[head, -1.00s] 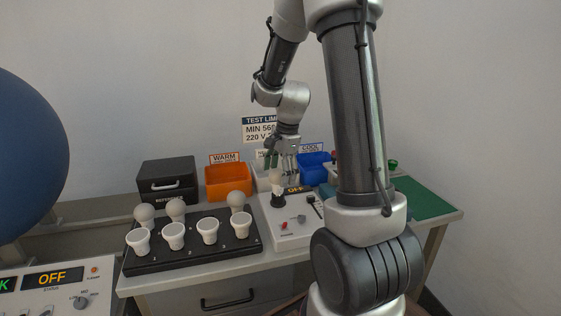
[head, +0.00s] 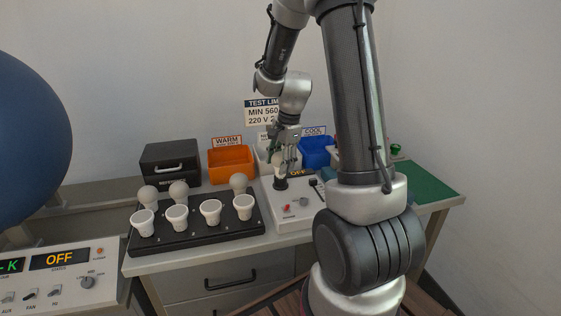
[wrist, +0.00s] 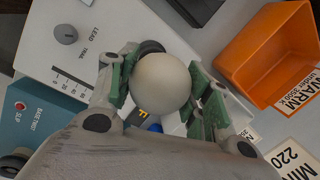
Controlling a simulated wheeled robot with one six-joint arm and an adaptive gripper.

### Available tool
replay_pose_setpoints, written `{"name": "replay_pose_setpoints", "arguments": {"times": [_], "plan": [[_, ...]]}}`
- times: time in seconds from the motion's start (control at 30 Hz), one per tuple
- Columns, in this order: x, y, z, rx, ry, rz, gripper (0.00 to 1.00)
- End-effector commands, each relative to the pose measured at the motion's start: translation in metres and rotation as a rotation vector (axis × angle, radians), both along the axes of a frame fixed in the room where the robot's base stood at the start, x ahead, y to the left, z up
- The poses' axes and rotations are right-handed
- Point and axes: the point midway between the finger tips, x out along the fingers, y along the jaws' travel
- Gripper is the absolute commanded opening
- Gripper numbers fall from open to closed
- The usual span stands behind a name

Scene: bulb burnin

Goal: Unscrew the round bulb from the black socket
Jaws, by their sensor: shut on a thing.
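The round bulb (wrist: 160,82) is a pale frosted globe in the middle of the wrist view. My gripper (wrist: 163,97) has its green-padded fingers on either side of the globe, shut on it. In the head view my gripper (head: 286,160) comes down from above around the bulb (head: 279,167), partly covering it. The bulb stands upright over the black socket (head: 280,184) on the white test panel (head: 290,213). In the wrist view only part of the black socket (wrist: 150,47) shows behind the globe. I cannot tell how far the bulb is threaded in.
A black rack (head: 195,231) with several bulbs and white cups is left of the panel. Behind stand a black case (head: 170,165), an orange WARM bin (head: 231,160) and a blue COOL bin (head: 317,152). A console (head: 60,280) is at lower left.

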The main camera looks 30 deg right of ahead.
Motion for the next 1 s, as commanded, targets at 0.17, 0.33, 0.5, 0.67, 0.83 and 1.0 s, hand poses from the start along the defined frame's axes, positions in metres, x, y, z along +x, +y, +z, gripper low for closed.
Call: {"name": "replay_pose_setpoints", "arguments": {"times": [0.17, 0.33, 0.5, 0.67, 0.83, 1.0], "plan": [[0.0004, -0.0005, -0.0004, 0.000, 0.002, 0.296, 0.26], [0.0004, -0.0001, -0.0001, 0.001, 0.002, 0.633, 0.26], [0.0006, 0.0001, 0.0003, 0.002, 0.002, 0.997, 0.26], [0.0003, 0.0004, 0.0003, 0.002, 0.003, 1.362, 0.26], [0.0001, 0.0005, 0.0008, 0.001, 0.002, 1.740, 0.26], [0.0000, 0.0002, 0.0009, 0.001, 0.001, 1.923, 0.26]]}}
